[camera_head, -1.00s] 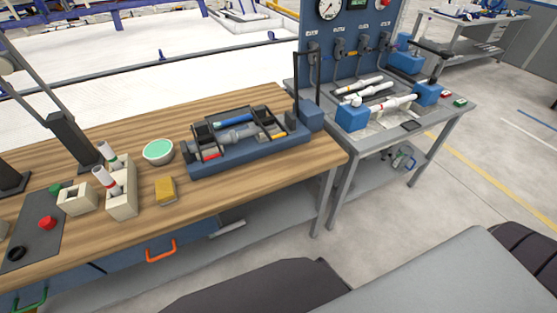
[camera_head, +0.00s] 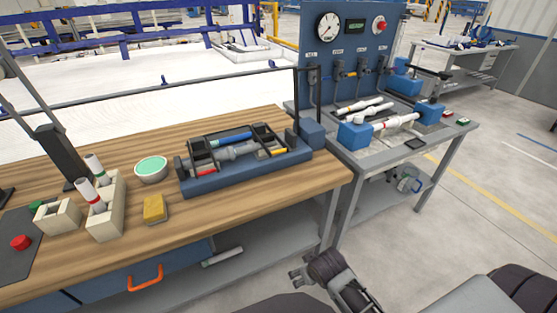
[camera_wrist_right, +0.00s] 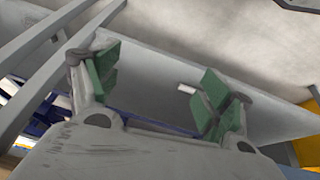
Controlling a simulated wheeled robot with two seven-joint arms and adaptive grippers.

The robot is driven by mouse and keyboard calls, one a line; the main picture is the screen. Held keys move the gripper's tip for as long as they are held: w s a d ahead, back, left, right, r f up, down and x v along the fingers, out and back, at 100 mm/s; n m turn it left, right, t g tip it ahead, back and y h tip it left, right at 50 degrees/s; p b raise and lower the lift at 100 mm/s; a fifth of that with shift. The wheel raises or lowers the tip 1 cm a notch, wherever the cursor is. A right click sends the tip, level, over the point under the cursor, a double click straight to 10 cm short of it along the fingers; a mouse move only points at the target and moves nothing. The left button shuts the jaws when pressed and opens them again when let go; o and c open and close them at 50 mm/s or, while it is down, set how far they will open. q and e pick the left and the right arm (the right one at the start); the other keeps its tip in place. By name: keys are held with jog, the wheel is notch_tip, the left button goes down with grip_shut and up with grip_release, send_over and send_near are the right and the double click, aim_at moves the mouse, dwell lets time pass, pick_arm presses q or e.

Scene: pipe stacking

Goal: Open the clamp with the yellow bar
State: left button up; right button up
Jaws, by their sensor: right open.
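A blue clamp fixture (camera_head: 240,172) lies on the wooden workbench and holds a grey pipe part (camera_head: 236,152) under black frames. A small yellow bar (camera_head: 278,151) shows at the fixture's right end. A small red bar (camera_head: 206,173) shows at its left end. From here I cannot tell how far the yellow-bar clamp is closed. My right gripper (camera_head: 298,273) is in front of and below the bench edge, well apart from the fixture. It is open and empty; its green-padded fingers (camera_wrist_right: 160,82) stand apart in the right wrist view. My left gripper is not in view.
A yellow sponge-like block (camera_head: 155,208), a green-topped bowl (camera_head: 151,169) and a beige holder with red and white tubes (camera_head: 104,219) stand left of the fixture. A grey metal table (camera_head: 440,139) with white pipes stands right. An orange drawer handle (camera_head: 145,279) protrudes below the bench.

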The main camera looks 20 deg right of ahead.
jog(key=w+d+r+m+t+b, duration=0.1)
jog(key=w+d+r+t+b, duration=0.2)
jog(key=r, duration=0.4)
jog(key=t+y, duration=0.2)
jog(key=t, duration=0.8)
send_near(279, 151)
jog(key=s, duration=0.3)
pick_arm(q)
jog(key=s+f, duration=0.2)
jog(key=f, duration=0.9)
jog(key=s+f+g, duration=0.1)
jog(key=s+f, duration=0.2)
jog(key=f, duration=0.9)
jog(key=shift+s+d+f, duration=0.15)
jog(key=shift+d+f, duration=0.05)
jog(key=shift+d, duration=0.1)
pick_arm(e)
jog(key=shift+s+d+f+n, duration=0.1)
jog(key=shift+s+f+n, duration=0.1)
jog(key=shift+n, duration=0.1)
jog(key=shift+w, duration=0.2)
